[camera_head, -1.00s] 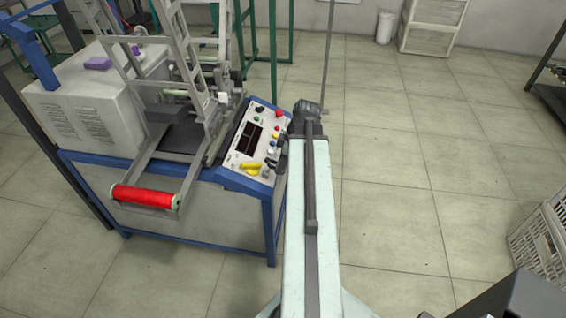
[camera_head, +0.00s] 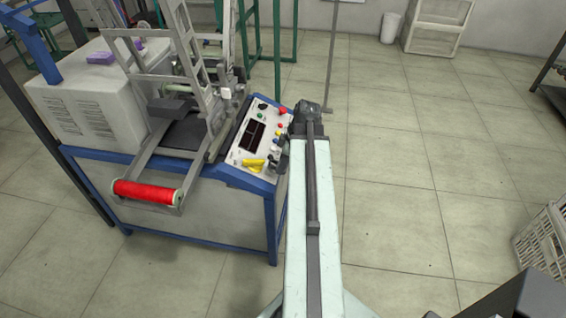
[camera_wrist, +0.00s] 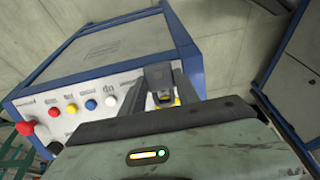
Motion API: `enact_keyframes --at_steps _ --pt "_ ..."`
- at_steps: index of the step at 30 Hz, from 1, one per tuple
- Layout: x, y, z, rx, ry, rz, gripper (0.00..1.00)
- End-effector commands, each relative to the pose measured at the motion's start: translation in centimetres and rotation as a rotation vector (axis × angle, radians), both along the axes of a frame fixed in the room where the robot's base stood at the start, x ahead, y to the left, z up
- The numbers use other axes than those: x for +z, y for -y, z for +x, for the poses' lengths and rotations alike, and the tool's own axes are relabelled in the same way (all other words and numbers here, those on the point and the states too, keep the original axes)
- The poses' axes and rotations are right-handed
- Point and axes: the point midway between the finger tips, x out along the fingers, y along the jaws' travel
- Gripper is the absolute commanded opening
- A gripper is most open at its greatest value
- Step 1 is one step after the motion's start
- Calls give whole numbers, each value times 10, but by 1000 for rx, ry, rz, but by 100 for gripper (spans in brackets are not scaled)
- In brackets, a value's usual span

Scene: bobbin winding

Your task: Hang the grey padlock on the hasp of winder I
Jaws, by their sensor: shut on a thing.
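A winder with a blue frame and a sloped white control panel (camera_head: 262,130) stands left of my arm. A yellow part (camera_head: 252,164) sits near the panel's lower end. My gripper (camera_head: 283,156) is at the panel's right edge, partly hidden by my arm. In the wrist view my gripper (camera_wrist: 160,86) has its fingers shut on a small grey body (camera_wrist: 158,72), which looks like the padlock. A bit of yellow shows just below it, between the fingers. The shackle and the hasp cannot be made out, nor whether they touch. No winder number is readable.
The panel carries a red knob (camera_wrist: 25,128) and several coloured buttons beside the gripper. A red bobbin (camera_head: 147,192) hangs on the winder's front arm. Another blue-framed unit (camera_wrist: 295,60) is at the right in the wrist view. Open floor lies right of my arm.

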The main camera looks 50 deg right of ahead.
Motion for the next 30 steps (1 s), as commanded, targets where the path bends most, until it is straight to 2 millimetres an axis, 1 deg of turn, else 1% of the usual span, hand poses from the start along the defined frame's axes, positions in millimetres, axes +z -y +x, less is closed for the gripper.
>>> enact_keyframes --at_steps 19,30 --pt "-18 -4 7 1 0 0 0" --pt "-19 -5 7 1 0 1 0"
